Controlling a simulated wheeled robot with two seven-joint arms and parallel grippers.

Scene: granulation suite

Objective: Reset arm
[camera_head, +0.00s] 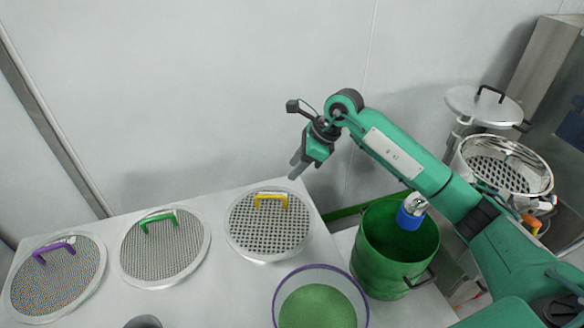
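My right arm reaches in from the lower right, over the green bucket and up to the back wall. Its gripper (293,169) is raised in front of the wall, behind and above the sieve with the yellow handle (268,226). Two grey fingertips show a little apart with nothing between them. The gripper touches nothing that I can see.
Sieves with a green handle (163,247) and a purple handle (55,279) lie left on the white table (215,292). A purple-rimmed bowl of green granules (318,304) sits in front. A green bucket (385,270) and a steel sieve machine (505,172) stand right.

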